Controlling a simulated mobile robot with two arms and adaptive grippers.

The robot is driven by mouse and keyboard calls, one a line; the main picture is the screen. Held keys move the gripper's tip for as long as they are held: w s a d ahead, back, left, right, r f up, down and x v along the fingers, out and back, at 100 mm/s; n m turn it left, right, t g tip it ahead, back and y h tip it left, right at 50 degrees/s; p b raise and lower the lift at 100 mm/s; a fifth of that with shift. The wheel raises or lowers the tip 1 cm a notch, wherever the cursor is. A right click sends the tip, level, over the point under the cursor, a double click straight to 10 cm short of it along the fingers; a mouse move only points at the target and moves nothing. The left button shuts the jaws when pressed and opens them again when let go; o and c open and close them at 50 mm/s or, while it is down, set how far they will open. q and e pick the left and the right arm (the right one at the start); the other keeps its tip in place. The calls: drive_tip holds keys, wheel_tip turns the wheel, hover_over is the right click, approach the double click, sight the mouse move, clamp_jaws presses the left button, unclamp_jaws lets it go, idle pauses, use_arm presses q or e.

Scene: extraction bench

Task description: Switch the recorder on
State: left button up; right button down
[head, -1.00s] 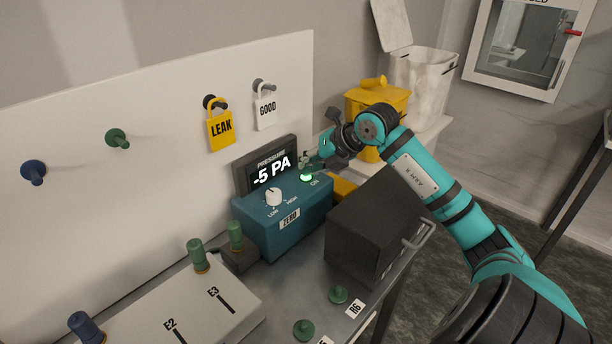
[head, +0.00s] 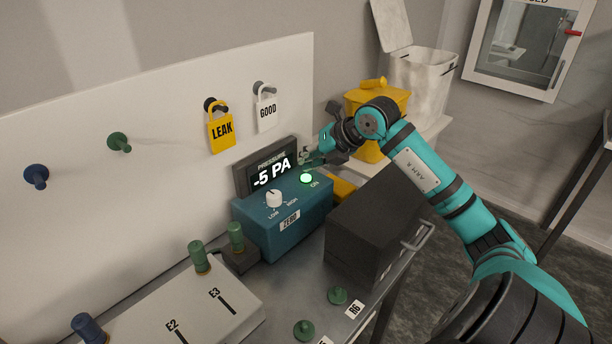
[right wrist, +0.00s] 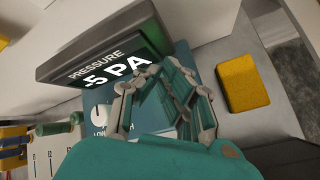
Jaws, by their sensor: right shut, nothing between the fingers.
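The recorder is a teal box (head: 262,236) on the bench, with a white knob (head: 274,197) between LOW and HIGH and a lit green button (head: 306,179) marked ON. Its dark display (head: 270,172) reads PRESSURE -5 PA. My right gripper (head: 308,161) is shut and empty, just above and behind the green button, apart from it. In the right wrist view the gripper (right wrist: 150,72) hides the button; the display (right wrist: 105,65) and the knob (right wrist: 98,114) show beside it. My left gripper is out of view.
A dark box (head: 375,235) stands right of the recorder. A yellow block (right wrist: 243,87) lies behind it. A LEAK padlock (head: 221,131) and a GOOD padlock (head: 266,112) hang on the white panel (head: 170,105).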

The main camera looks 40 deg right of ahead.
sight(308, 175)
drive_tip(key=shift+r+p, duration=1.35)
drive_tip(key=shift+r, duration=1.1)
